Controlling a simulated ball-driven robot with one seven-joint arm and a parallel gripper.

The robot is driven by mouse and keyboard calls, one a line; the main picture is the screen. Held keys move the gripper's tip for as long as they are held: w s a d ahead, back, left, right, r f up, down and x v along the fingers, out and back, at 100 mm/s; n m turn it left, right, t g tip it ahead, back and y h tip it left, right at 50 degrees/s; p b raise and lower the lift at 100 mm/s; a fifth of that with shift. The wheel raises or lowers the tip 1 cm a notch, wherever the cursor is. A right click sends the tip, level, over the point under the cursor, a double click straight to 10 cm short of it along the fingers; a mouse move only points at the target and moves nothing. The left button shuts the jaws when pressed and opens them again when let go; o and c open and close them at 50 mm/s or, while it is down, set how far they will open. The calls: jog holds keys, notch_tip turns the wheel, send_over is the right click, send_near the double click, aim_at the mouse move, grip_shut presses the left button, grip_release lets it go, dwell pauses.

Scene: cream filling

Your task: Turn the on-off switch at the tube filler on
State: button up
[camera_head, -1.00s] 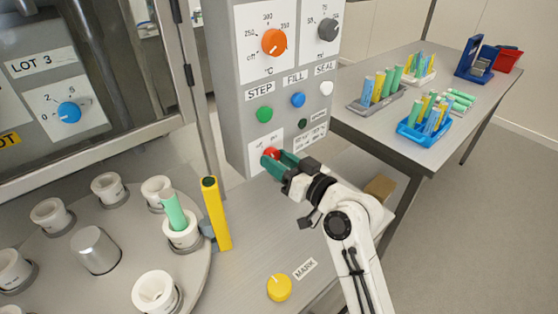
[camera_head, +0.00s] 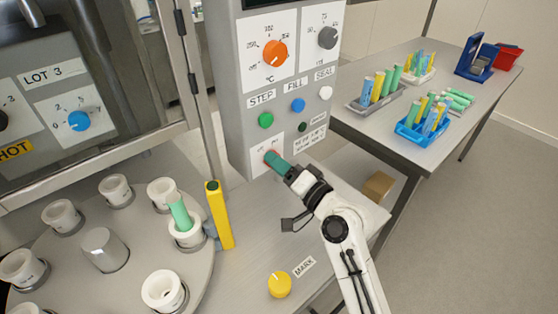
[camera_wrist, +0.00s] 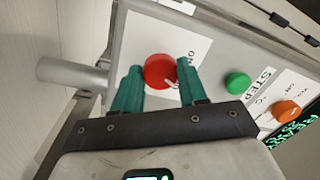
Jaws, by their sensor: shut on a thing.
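The red round on-off switch (camera_wrist: 160,71) sits low on the grey control panel of the tube filler (camera_head: 222,75). In the wrist view its "ON" lettering shows beside it, partly hidden by a finger. A white pointer mark on the knob lies toward the right finger. My gripper (camera_wrist: 161,80) has its green fingers on either side of the red knob, shut on it. In the head view my gripper (camera_head: 276,161) reaches the panel from the lower right, and its fingers hide most of the knob.
Above the switch are a green STEP button (camera_head: 265,120), a blue FILL button (camera_head: 297,105), a white SEAL button (camera_head: 325,93) and an orange dial (camera_head: 274,53). A yellow post (camera_head: 219,215) and the round turntable (camera_head: 75,280) stand left. A yellow MARK knob (camera_head: 279,284) is below.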

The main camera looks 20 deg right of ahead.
jog(key=shift+m+p, duration=0.3)
jog(key=shift+m, duration=0.7)
jog(key=o, duration=1.1)
jog(key=shift+c, duration=0.2)
jog(key=shift+s, duration=0.1)
jog(key=b+v, duration=0.2)
jog(key=v, duration=0.8)
jog(key=shift+s+b, duration=0.35)
jog(key=shift+d+f, duration=0.15)
